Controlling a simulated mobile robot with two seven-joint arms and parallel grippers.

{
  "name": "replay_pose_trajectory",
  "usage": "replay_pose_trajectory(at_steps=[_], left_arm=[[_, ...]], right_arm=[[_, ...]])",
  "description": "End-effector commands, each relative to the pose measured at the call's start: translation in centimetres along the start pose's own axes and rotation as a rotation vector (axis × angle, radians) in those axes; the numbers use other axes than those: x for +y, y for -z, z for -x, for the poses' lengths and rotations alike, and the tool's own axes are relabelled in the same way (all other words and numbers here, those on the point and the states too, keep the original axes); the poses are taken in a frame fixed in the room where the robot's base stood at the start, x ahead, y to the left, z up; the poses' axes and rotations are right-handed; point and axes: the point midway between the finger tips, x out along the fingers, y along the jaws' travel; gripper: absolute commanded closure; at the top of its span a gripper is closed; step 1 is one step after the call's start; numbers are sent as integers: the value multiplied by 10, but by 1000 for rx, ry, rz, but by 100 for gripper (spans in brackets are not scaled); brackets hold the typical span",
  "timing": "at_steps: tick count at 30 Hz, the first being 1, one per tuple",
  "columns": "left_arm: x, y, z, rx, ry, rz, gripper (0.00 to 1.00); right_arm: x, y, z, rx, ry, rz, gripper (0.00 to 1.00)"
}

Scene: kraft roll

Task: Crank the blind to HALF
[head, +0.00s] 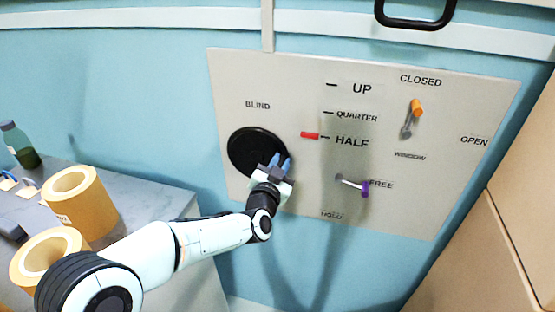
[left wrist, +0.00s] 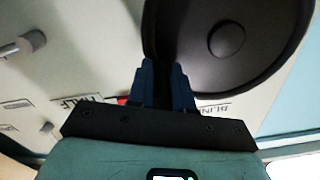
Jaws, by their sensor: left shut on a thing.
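The black round blind crank (head: 252,150) is on the left of the pale wall panel (head: 232,85), under the word BLIND. My left gripper (head: 280,163) is at the crank's lower right edge, its blue fingers shut on the crank's dark handle. In the left wrist view the fingers (left wrist: 166,78) close at the rim of the black disc (left wrist: 275,40); the handle itself is mostly hidden between them. The red pointer (head: 310,135) on the panel is about level with the HALF mark (head: 325,137), below QUARTER and UP. My right gripper is not in view.
An orange-knobbed window lever (head: 417,108) points up toward CLOSED. A purple-tipped lever (head: 364,188) is by the word FREE, with HOLD below. Kraft rolls (head: 85,208) stand on the grey counter (head: 150,190) at left. A tan cabinet (head: 470,250) is at right.

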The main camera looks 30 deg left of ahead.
Motion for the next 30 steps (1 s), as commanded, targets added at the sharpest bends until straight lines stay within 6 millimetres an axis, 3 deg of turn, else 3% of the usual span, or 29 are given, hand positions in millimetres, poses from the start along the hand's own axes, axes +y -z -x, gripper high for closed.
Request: replay_pose_trajectory(at_steps=[12,28,29,30], left_arm=[[9,-16,0,-4,-3,-197,100],[9,-18,0,-5,-4,-222,100],[9,-18,0,-5,-4,-222,77],[9,-18,0,-5,-4,-221,64]], right_arm=[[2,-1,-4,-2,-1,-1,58],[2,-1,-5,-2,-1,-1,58],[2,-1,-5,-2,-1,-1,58],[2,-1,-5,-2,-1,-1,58]])
